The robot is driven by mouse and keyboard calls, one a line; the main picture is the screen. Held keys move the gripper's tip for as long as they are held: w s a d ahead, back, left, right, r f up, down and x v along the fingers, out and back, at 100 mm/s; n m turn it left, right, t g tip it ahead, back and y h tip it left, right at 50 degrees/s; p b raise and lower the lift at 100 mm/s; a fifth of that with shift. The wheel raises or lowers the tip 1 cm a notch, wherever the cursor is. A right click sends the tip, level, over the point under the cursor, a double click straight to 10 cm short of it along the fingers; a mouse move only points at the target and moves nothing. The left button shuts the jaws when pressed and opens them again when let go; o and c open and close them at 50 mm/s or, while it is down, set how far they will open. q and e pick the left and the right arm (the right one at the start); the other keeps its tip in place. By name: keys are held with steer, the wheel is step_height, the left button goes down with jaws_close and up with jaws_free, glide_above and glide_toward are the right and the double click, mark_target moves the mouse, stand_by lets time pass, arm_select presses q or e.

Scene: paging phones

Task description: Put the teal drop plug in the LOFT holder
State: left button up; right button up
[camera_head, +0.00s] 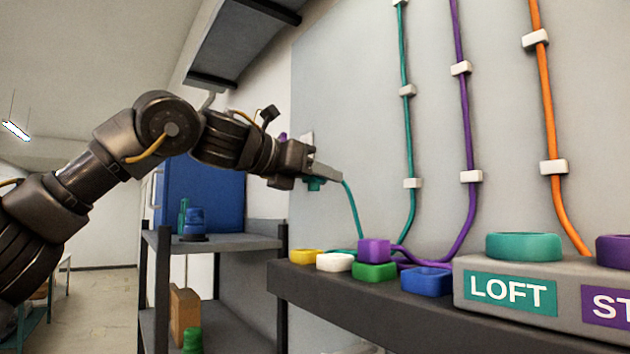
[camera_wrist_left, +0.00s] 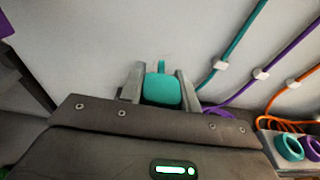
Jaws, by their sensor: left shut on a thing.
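My left gripper (camera_head: 325,172) is shut on the teal drop plug (camera_head: 315,184), held in the air left of the shelf's hanging cables. In the left wrist view the teal plug (camera_wrist_left: 162,90) sits between the two fingers. A teal cable (camera_head: 352,208) runs from the plug down to the shelf. The LOFT holder (camera_head: 523,246) is a teal ring on a grey block with a teal LOFT label, at the right of the head view. Its teal ring (camera_wrist_left: 289,148) also shows at the right of the wrist view. My right gripper is not in view.
A purple ring (camera_head: 615,250) sits right of LOFT. Purple and orange cables hang clipped to the wall. A grey rack (camera_head: 225,243) stands behind at left.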

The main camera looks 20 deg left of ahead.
arm_select(q)
steer(key=s+d+b, duration=0.1)
steer(key=s+d, duration=0.5)
steer(key=d, duration=0.1)
steer(key=s+d, duration=0.6)
steer(key=d, duration=0.2)
steer(key=s+d+b, duration=0.1)
steer(key=s+d, duration=0.6)
steer(key=shift+d+b, duration=0.35)
steer(key=shift+d, duration=0.05)
steer(key=shift+s+d, duration=0.65)
steer(key=shift+d, duration=0.1)
